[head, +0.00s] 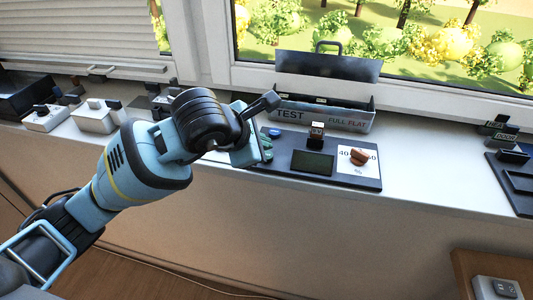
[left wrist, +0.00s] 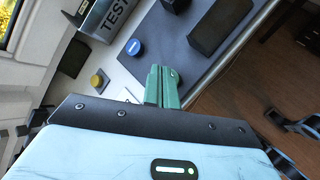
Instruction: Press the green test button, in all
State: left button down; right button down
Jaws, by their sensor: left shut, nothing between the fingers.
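A dark test panel (head: 340,178) lies on the white window sill, with a blue round button (head: 275,132), a small upright switch (head: 316,130), a dark screen (head: 312,162) and a brown dial (head: 359,157). My left gripper (head: 265,148) is over the panel's left end, its green fingers shut and empty. In the left wrist view the fingers (left wrist: 163,80) are close together beside the blue button (left wrist: 134,47). I cannot clearly make out a green button; the fingers cover part of the panel. My right gripper is not in view.
An open box marked TEST (head: 325,112) stands behind the panel, its lid up. A yellow button (left wrist: 97,80) sits on the sill in the left wrist view. The sill between the panel and that unit is clear.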

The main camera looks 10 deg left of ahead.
pick_arm(q)
jog(key=shift+f, duration=0.2)
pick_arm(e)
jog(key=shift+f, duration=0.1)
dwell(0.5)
pick_arm(q)
jog(key=shift+f, duration=0.25)
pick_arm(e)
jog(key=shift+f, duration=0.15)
pick_arm(q)
jog(key=shift+f+b, duration=0.35)
jog(key=shift+f, duration=0.15)
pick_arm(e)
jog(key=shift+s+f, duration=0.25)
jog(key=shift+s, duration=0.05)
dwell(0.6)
pick_arm(q)
jog(key=shift+r, duration=0.15)
jog(key=shift+r+p, duration=0.5)
jog(key=shift+r, duration=0.25)
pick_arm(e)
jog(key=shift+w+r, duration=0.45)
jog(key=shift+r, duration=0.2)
